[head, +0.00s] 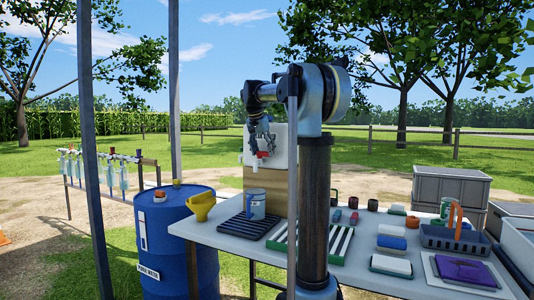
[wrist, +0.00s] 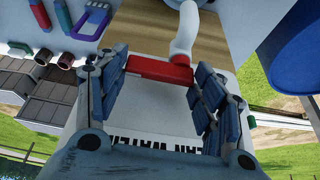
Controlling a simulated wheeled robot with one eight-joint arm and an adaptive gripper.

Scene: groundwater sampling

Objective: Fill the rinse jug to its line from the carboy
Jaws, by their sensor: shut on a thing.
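The white carboy (head: 285,150) stands on a wooden block (head: 262,181) on the table. Its lettered front (wrist: 160,122) shows in the wrist view. Its red tap handle (wrist: 160,70) lies between my gripper's fingers, and a white spout (wrist: 184,35) curves away beside it. My gripper (head: 262,143) is shut on the red tap handle; in the wrist view its two fingers (wrist: 158,88) flank it. A blue-and-white jug (head: 255,207) stands upright on a dark slatted tray (head: 235,228), below the tap. Its fill line and water level cannot be made out.
A yellow funnel (head: 200,207) sits at the table's left end, beside the blue barrel (head: 175,250). A striped rack (head: 337,243), several small items and an orange-handled basket (head: 452,238) occupy the table's middle and right. Grey crates (head: 448,187) stand behind.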

